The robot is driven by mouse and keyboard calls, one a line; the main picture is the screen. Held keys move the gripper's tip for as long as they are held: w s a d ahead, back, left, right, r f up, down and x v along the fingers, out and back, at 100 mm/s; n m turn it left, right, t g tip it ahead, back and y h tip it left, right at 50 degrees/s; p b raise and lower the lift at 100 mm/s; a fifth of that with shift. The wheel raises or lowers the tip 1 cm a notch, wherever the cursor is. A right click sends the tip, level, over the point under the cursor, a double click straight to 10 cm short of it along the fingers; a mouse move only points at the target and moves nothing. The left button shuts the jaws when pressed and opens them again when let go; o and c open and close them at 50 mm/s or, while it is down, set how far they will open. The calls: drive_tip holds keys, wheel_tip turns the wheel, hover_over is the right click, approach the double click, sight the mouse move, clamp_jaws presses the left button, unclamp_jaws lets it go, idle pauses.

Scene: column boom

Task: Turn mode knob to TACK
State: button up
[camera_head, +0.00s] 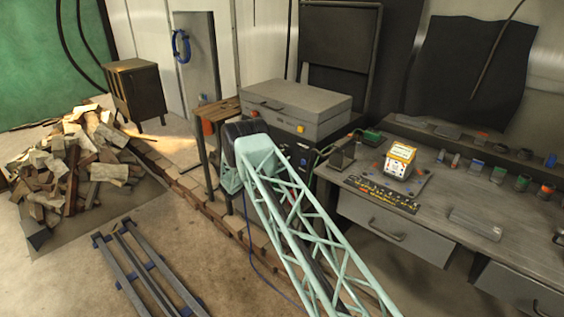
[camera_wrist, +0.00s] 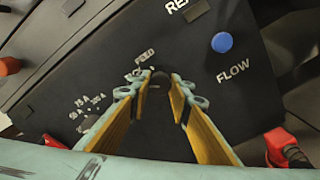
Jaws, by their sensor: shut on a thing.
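The black control panel (camera_wrist: 70,62) fills most of the wrist view. A small dark knob (camera_wrist: 159,83) stands between the tips of my gripper (camera_wrist: 160,80), which is shut on it. White lettering lies just beyond the knob, blurred and partly hidden by the fingers, so I cannot read TACK or tell where the knob points. White ampere marks (camera_wrist: 88,107) lie to the left, partly behind the left finger. In the head view my arm hides the gripper and knob.
A blue button (camera_wrist: 222,42) marked FLOW sits right of the knob. Red connectors (camera_wrist: 284,147) stick out at the lower right. In the head view a workbench (camera_head: 440,190) is on the right, a grey case (camera_head: 296,102) behind, and a firewood pile (camera_head: 75,165) left.

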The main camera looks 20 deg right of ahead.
drive_tip(key=shift+m+b, duration=0.8)
drive_tip(key=shift+m, duration=0.4)
drive_tip(key=o, duration=0.9)
drive_tip(key=shift+a, duration=0.1)
drive_tip(key=v, duration=1.1)
drive_tip(key=shift+s+a, duration=0.15)
drive_tip(key=shift+a, duration=0.25)
